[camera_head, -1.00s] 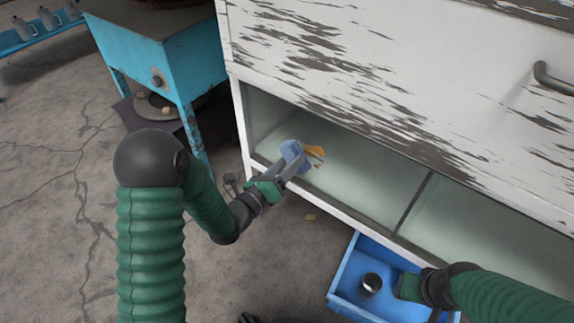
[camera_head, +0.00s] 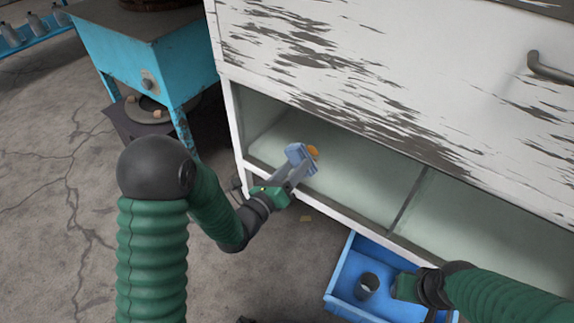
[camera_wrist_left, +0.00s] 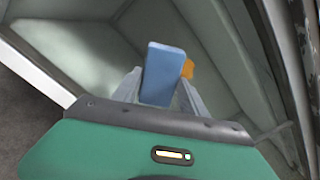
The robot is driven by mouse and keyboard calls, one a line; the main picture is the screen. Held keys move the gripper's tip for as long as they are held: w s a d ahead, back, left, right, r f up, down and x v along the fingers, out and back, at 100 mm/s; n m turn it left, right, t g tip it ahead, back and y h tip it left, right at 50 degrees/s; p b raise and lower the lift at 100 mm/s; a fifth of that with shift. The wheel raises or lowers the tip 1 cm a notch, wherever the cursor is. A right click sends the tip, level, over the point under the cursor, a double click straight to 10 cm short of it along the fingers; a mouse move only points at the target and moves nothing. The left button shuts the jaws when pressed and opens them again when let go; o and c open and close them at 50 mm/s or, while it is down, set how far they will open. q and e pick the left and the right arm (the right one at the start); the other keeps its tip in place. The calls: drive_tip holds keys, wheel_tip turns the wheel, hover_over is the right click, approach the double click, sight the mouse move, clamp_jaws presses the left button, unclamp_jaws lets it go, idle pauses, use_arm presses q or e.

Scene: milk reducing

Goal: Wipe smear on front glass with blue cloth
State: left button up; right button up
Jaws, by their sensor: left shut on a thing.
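My left gripper (camera_head: 294,176) is shut on a folded blue cloth (camera_head: 299,155) at the front glass (camera_head: 360,182) of the white cabinet. In the left wrist view the blue cloth (camera_wrist_left: 163,73) stands between the two fingers. A small orange-brown smear (camera_head: 313,151) shows just right of the cloth's upper end; it also shows beside the cloth in the left wrist view (camera_wrist_left: 187,69). Part of the smear may be hidden by the cloth. I cannot tell whether the cloth touches the glass. My right gripper (camera_head: 402,287) is low at the right over a blue tray, its fingers unclear.
The blue tray (camera_head: 345,290) on the floor holds a dark round cup (camera_head: 367,285). A worn white cabinet front (camera_head: 370,60) with a handle (camera_head: 548,70) rises above the glass. A turquoise table (camera_head: 150,60) stands at the back left.

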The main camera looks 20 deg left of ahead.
use_arm(q)
drive_tip(key=shift+s+d+r, duration=0.65)
drive_tip(key=shift+d+r, duration=0.3)
drive_tip(key=shift+d, duration=1)
drive_tip(key=shift+w+a+r+b, duration=0.1)
drive_tip(key=shift+w+a+r, duration=0.25)
drive_tip(key=shift+a, duration=0.85)
drive_tip(key=shift+w+a+r+b, duration=0.2)
drive_tip(key=shift+w+a, duration=0.3)
drive_tip(key=shift+a, duration=0.65)
drive_tip(key=shift+w+a+r+b, duration=0.1)
drive_tip(key=shift+w+a+r, duration=0.25)
drive_tip(key=shift+a, duration=0.85)
drive_tip(key=s+d+b, duration=0.2)
drive_tip(key=d, duration=0.5)
drive_tip(key=shift+s+f, duration=0.15)
drive_tip(key=shift+s, duration=0.1)
